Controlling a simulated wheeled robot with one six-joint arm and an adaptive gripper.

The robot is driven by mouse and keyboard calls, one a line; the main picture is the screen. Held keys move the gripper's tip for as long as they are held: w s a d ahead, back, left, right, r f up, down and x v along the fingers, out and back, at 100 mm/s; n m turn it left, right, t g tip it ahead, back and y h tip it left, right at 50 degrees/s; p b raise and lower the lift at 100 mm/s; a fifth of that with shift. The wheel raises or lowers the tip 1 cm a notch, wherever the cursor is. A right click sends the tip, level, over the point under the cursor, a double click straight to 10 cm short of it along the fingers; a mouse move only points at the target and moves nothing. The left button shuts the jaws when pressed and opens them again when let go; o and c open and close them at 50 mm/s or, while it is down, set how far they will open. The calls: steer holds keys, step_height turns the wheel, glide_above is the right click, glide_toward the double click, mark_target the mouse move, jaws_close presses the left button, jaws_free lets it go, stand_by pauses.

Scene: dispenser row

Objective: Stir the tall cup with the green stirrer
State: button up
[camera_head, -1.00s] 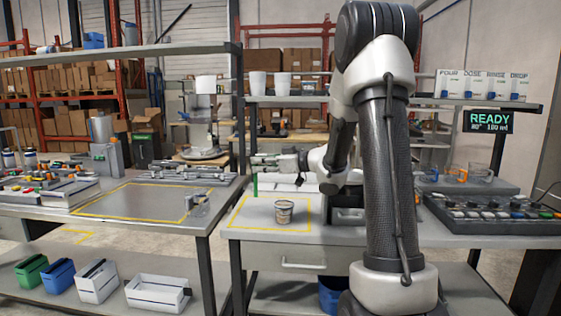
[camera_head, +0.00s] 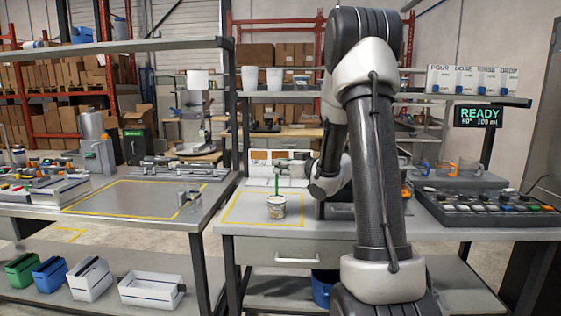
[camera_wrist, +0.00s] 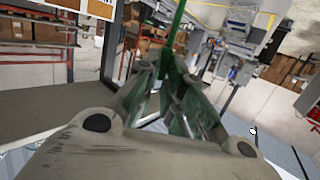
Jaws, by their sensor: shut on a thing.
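A cup with a patterned, light wrapper (camera_head: 276,209) stands upright inside the yellow outline on the right bench in the head view. My gripper (camera_head: 281,169) is shut on the green stirrer (camera_head: 277,184) behind and above the cup. The stirrer hangs upright, with its lower end at the cup's rim; I cannot tell how far it is inside. In the wrist view my gripper (camera_wrist: 168,92) has the green stirrer (camera_wrist: 178,30) between its fingers. The cup is not visible in the wrist view.
A yellow outline (camera_head: 233,209) marks bare bench around the cup. A panel of dispenser buttons (camera_head: 490,207) and glass mugs (camera_head: 470,168) are at the right. White cups (camera_head: 274,79) stand on the shelf above. A sign (camera_head: 478,116) reads READY.

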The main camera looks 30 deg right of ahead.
step_height(320, 180, down, 6)
steer(key=shift+f, duration=0.25)
stand_by(0.4)
steer(key=shift+s+d, duration=0.1)
steer(key=shift+d, duration=0.05)
stand_by(0.3)
